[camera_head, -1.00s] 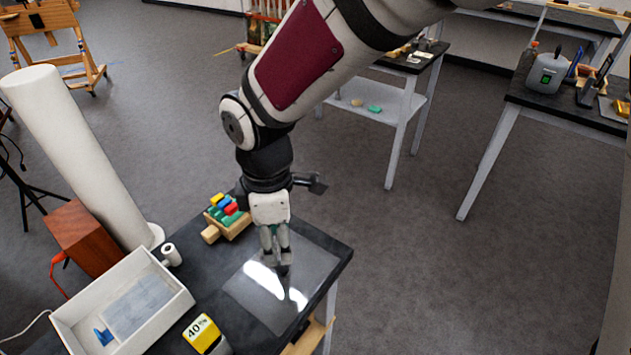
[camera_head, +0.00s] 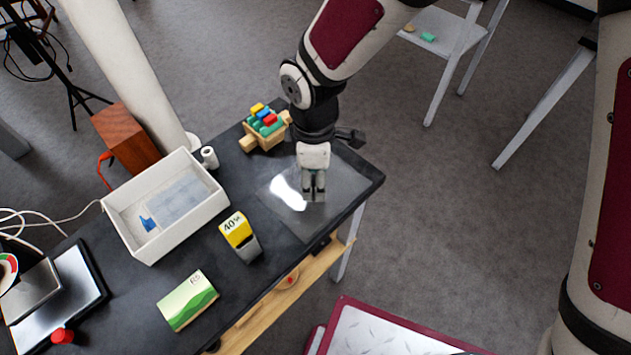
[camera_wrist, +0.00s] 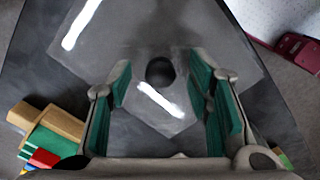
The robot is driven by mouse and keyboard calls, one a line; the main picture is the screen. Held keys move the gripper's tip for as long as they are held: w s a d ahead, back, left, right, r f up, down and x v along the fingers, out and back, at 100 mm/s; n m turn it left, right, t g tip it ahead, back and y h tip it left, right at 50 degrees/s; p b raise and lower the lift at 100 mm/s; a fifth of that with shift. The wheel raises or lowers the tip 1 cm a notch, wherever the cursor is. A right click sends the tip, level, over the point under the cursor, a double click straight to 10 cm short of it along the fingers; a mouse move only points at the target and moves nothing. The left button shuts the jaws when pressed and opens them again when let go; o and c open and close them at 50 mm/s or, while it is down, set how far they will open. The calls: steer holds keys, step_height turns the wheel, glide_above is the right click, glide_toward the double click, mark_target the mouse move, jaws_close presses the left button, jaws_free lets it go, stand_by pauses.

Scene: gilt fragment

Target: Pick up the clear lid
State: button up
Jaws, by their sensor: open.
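The clear lid (camera_head: 274,205) is a flat, glossy, see-through sheet lying on the dark table, with bright reflections on it. It also fills the upper middle of the wrist view (camera_wrist: 125,38). A dark round knob (camera_wrist: 160,70) shows on it there, between and ahead of my fingers. My gripper (camera_head: 314,197) points down over the lid. In the wrist view my gripper (camera_wrist: 165,92) is open, with green-padded fingers on either side of the knob and nothing between the pads. The knob is hidden behind the fingers in the head view. I cannot tell the exact height of the fingertips.
Wooden block with coloured pieces (camera_head: 266,128) stands close behind my gripper. A white open box (camera_head: 133,247), a yellow-and-grey item (camera_head: 240,237) and a green card box (camera_head: 187,301) lie to the left. The table's right edge is near the lid.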

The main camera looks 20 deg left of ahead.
jaws_close()
